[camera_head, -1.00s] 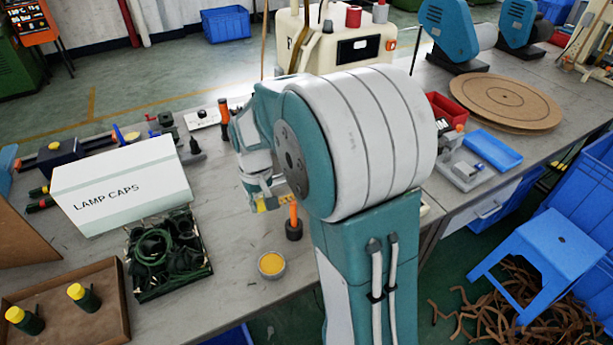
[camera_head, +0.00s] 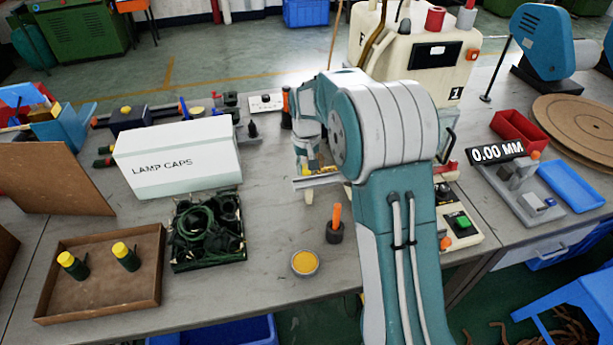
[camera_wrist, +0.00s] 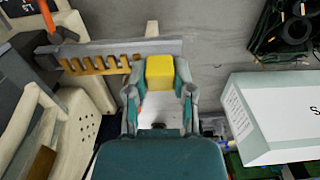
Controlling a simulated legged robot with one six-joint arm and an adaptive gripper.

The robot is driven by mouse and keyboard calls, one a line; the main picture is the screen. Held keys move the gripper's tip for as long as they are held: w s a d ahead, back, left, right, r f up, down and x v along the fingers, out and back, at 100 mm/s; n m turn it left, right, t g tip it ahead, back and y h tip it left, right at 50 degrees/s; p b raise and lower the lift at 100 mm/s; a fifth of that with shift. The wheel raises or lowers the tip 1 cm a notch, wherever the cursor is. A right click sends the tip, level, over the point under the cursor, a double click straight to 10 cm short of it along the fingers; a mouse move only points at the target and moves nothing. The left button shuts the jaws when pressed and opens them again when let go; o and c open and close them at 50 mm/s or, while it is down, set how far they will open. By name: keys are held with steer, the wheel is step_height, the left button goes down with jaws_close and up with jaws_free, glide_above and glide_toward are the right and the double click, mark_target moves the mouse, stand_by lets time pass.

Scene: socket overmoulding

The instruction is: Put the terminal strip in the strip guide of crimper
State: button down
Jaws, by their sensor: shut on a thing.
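My gripper (camera_wrist: 160,80) is shut on a yellow block (camera_wrist: 160,72), which looks like the grip end of the terminal strip. The brass, comb-like terminal strip (camera_wrist: 100,64) runs left from the block in the wrist view, with its teeth along a grey rail (camera_wrist: 120,47) that looks like the strip guide. I cannot tell whether the strip is seated in it or only beside it. The cream crimper (camera_head: 420,45) stands behind my arm in the head view, and its body (camera_wrist: 78,125) shows at left in the wrist view. My arm hides much of the crimper's front.
The white lamp caps box (camera_head: 180,160) stands left of my gripper. A black tray of green cables (camera_head: 208,230), a yellow-filled cup (camera_head: 305,263) and an orange-handled tool (camera_head: 336,225) are in front. A gauge (camera_head: 520,185) and red bin (camera_head: 518,133) are at right.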

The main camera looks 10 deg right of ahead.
mark_target(303, 183)
steer(key=w+f, duration=0.1)
steer(key=w+a+f, duration=0.1)
steer(key=w+f, duration=0.1)
steer(key=shift+a+f, duration=0.1)
steer(key=shift+f, duration=0.15)
steer(key=f, duration=0.1)
steer(key=d+f, duration=0.1)
steer(key=f, duration=0.1)
steer(key=shift+w+d+f, duration=0.1)
steer(key=shift+f, duration=0.1)
steer(key=shift+a, duration=0.25)
steer(key=shift+c, duration=2.3)
jaws_free()
steer(key=shift+a, duration=0.15)
steer(key=shift+d, duration=0.25)
